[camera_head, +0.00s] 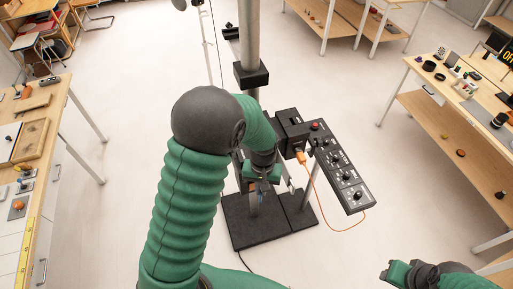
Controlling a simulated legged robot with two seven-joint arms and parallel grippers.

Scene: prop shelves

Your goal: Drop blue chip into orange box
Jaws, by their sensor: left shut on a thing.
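My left gripper (262,182) points down beside the black stand in the middle of the head view. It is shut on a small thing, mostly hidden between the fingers. A bluish bit shows there, too small to tell for sure that it is the blue chip. My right gripper (398,272) is at the bottom right, away from the stand, and its fingers are not clear. I cannot make out an orange box. An orange plug (300,157) with an orange cable sits at a black box on the stand.
A black control panel (343,170) with knobs stands right of my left gripper. A grey pole (250,40) rises from a black base plate (240,219). Wooden tables with small props stand at the left (60,105) and right (425,70).

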